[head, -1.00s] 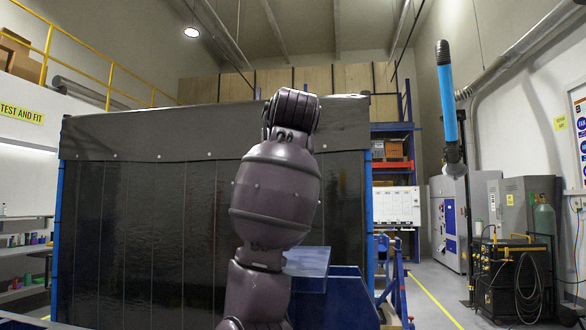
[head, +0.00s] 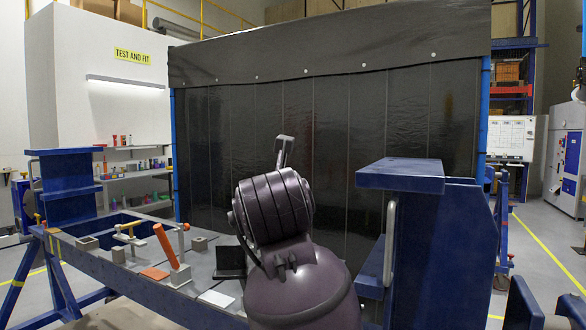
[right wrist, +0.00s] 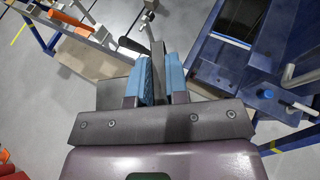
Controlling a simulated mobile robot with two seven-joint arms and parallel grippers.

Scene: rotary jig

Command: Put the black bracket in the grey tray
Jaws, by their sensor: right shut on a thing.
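The black bracket (head: 231,262) shows in the head view as a dark angled piece on the blue jig frame, just left of my right arm, which partly covers it. In the right wrist view my right gripper (right wrist: 160,82) has its blue finger pads closed on a dark upright plate (right wrist: 158,62), which looks like part of the bracket. A dark flat part lies beside the left finger. In the head view my own arm hides the right gripper. I cannot make out a grey tray. My left gripper is out of view.
On the jig frame (head: 140,291) stand an orange-handled clamp (head: 168,248), small grey blocks and an orange pad (head: 155,273). A blue upright with a ledge (head: 400,176) stands close on the right. A dark curtain is behind.

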